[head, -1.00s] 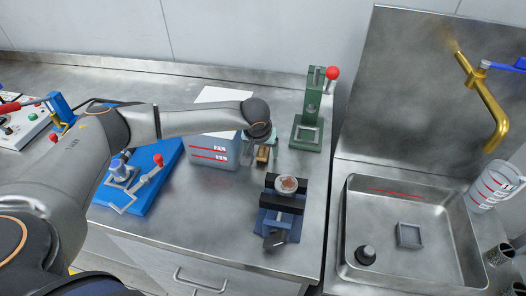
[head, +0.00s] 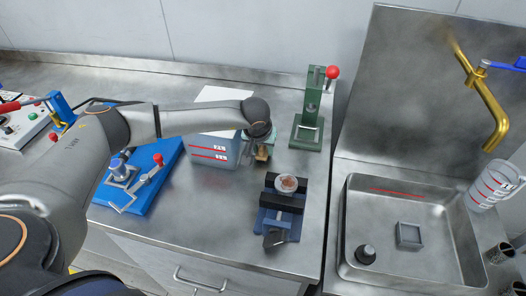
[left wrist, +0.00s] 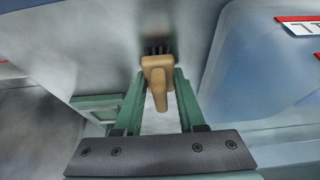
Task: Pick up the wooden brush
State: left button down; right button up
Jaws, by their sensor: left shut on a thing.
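The wooden brush (left wrist: 157,78) has a tan handle and dark bristles. In the left wrist view it sits between the green fingertips of my left gripper (left wrist: 158,73), which is shut on it. Its bristles point away from the palm. In the head view the brush (head: 262,153) shows only in part below my left wrist, beside the translucent blue container. My left gripper (head: 264,143) is mostly hidden there by the wrist. I cannot tell whether the brush is clear of the bench. My right gripper is in neither current view.
The blue container (head: 213,160) stands close left of the gripper. A green press (head: 309,120) with a red knob stands behind right. A dark blue vise (head: 281,213) holding a round part is in front. A sink (head: 408,225) lies right. Bench between container and vise is clear.

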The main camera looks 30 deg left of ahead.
pick_arm(q)
jog(key=shift+r, duration=0.15)
jog(key=shift+r, duration=0.2)
notch_tip(320, 180, up, 2)
jog(key=shift+w+r, duration=0.1)
jog(key=s+d+r+b, duration=0.1)
jog(key=s+d+r, duration=0.1)
jog(key=s+r, duration=0.1)
jog(key=s+d+r, duration=0.3)
jog(key=s, duration=0.2)
jog(key=s+d+r+b, duration=0.1)
jog(key=s+d+r, duration=0.1)
jog(key=s+r, duration=0.2)
jog(key=shift+d+r+b, duration=0.1)
jog(key=shift+d+b, duration=0.2)
jog(key=c, duration=1)
grip_release()
grip_shut()
